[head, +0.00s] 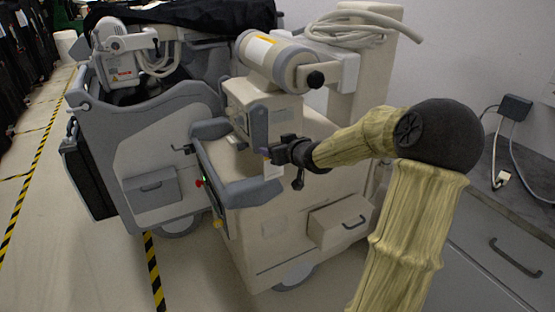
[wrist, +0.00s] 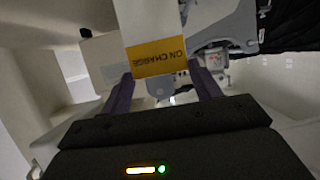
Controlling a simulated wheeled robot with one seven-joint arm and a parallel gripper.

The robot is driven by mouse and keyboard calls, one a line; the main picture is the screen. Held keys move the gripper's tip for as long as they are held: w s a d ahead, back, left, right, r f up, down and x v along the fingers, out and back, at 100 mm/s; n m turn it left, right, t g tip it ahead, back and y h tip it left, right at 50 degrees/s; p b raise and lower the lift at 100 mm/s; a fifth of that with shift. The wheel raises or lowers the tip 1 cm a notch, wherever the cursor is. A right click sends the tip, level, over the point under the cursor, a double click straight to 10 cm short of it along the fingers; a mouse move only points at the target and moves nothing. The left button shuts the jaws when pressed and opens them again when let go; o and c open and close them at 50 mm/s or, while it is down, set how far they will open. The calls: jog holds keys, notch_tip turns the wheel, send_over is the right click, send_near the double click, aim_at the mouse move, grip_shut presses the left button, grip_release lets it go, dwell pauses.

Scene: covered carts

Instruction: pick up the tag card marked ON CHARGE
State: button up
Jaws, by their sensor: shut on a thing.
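The tag card (wrist: 157,55) is white with a yellow band reading ON CHARGE. In the wrist view it stands between the two purple fingers of my gripper (wrist: 162,74), and its upper end runs out of the picture. My gripper (head: 268,151) is shut on the card. In the head view a small pale piece of the card (head: 273,171) shows just below the fingertips, in front of the near cart. The lettering cannot be read there. Whether the card still touches the cart cannot be told.
The near beige cart (head: 300,245) has a grey handle (head: 250,193) close below my gripper. A second cart (head: 165,150), partly under a black cover (head: 190,14), stands behind it at left. A grey counter (head: 520,180) is at right. Open floor lies at left.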

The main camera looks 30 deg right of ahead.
jog(key=shift+r, duration=0.8)
